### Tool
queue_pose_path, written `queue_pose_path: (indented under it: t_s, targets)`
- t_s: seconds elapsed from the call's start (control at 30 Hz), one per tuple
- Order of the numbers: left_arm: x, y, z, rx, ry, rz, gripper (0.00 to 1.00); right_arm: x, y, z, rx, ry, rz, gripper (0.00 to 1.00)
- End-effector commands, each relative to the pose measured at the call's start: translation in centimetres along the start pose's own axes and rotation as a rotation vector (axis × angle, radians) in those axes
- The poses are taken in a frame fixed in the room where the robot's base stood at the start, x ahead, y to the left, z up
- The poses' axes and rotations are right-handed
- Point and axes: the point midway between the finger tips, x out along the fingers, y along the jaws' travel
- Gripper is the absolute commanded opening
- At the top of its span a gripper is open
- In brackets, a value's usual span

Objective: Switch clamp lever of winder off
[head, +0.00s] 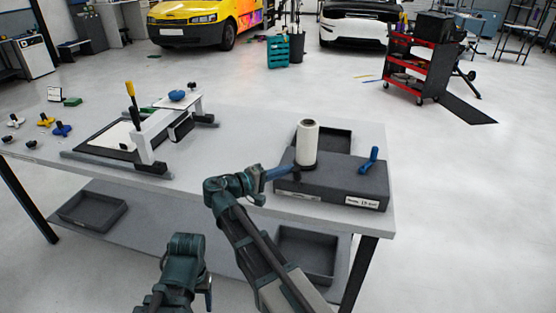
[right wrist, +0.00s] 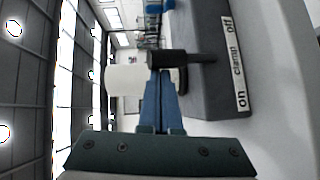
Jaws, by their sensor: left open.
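The winder (head: 330,183) is a dark grey box with a white roll standing on it, near the table's right end. Its label (right wrist: 237,65) reads on, clamp, off in the right wrist view. The black clamp lever (right wrist: 190,58) stands out from the box beside the label's middle. My right gripper (head: 294,173) is at the winder's left side. Its blue fingers (right wrist: 160,74) are together, with their tips at the lever from the "on" side; I cannot tell whether they touch it. My left gripper (head: 207,292) is open and empty, in front of the table.
A blue lever (head: 370,160) stands at the winder's right end. The white roll (head: 307,143) rises close beside my right gripper. A frame with a yellow-handled clamp (head: 131,92) and several knobs occupy the table's left. The middle of the table (head: 235,130) is clear.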

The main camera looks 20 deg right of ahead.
Motion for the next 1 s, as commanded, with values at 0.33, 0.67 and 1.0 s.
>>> queue_pose_path:
  t_s: [0.33,0.67,1.0]
  targets:
    - [-5.9,-0.6,0.3,-0.001,0.000,0.000,0.65,1.9,1.9,2.5,0.237,-0.005,-0.213,0.00]
    - [-8.3,-0.8,0.5,-0.001,0.000,0.000,0.65,3.3,1.8,3.9,0.408,-0.002,-0.366,0.00]
    - [-9.2,-0.9,0.5,-0.001,0.000,0.000,0.65,4.0,1.6,4.5,0.490,-0.001,-0.442,0.00]
